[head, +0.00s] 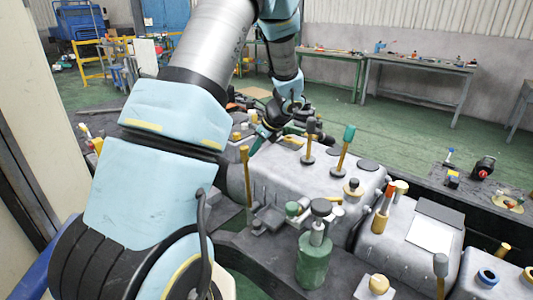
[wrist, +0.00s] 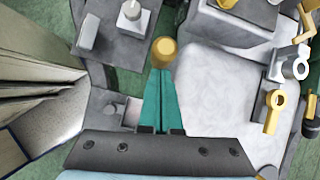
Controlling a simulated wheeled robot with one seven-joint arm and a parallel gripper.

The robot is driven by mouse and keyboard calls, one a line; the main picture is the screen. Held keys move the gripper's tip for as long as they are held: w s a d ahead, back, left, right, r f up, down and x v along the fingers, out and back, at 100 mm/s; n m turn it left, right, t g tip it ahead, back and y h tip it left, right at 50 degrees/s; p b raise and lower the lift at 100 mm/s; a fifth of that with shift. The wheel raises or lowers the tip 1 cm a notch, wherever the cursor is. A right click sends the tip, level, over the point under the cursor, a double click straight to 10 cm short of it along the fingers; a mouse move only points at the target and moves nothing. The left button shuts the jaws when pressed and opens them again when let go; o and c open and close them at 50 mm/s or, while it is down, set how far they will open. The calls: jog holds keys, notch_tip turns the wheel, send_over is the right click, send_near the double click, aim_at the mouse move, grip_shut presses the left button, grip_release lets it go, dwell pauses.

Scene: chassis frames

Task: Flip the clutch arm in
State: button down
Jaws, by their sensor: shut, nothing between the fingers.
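No part is labelled as the clutch arm, so I cannot tell which piece it is. My gripper (wrist: 161,76) has two teal fingers pressed together, with nothing between them. In the wrist view, a yellow round-topped knob (wrist: 164,52) lies right at the fingertips; I cannot tell whether they touch. A yellow lever with a ring end (wrist: 272,112) stands to the right, apart from the fingers. In the head view, my gripper (head: 256,147) is low over the far left end of the grey casing, close to an upright yellow rod (head: 246,175).
The grey casing (head: 285,175) carries a teal-topped lever (head: 347,138) and a grey-topped lever (head: 310,140). A green cylinder (head: 313,258) and an orange-handled lever (head: 386,198) stand nearer. Workbenches (head: 420,70) are at the back, with open green floor (head: 400,135) before them.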

jog(key=shift+w+a+r, duration=0.2)
jog(key=shift+w+a, duration=0.75)
jog(key=shift+a, duration=0.05)
jog(key=shift+w+a+f, duration=0.1)
jog(key=shift+w+a, duration=0.1)
jog(key=shift+w, duration=0.15)
jog(key=shift+d, duration=0.15)
jog(key=shift+s+d+p, duration=0.1)
jog(key=shift+d+p, duration=0.1)
jog(key=shift+p, duration=0.15)
jog(key=s+d+r, duration=0.1)
jog(key=s+d, duration=0.1)
jog(key=d, duration=0.1)
notch_tip(320, 180, up, 9)
jog(key=b, duration=0.2)
send_over(247, 147)
jog(key=s+d, duration=0.3)
jog(key=d, duration=0.2)
jog(key=shift+s+a, duration=0.1)
jog(key=shift+a, duration=0.15)
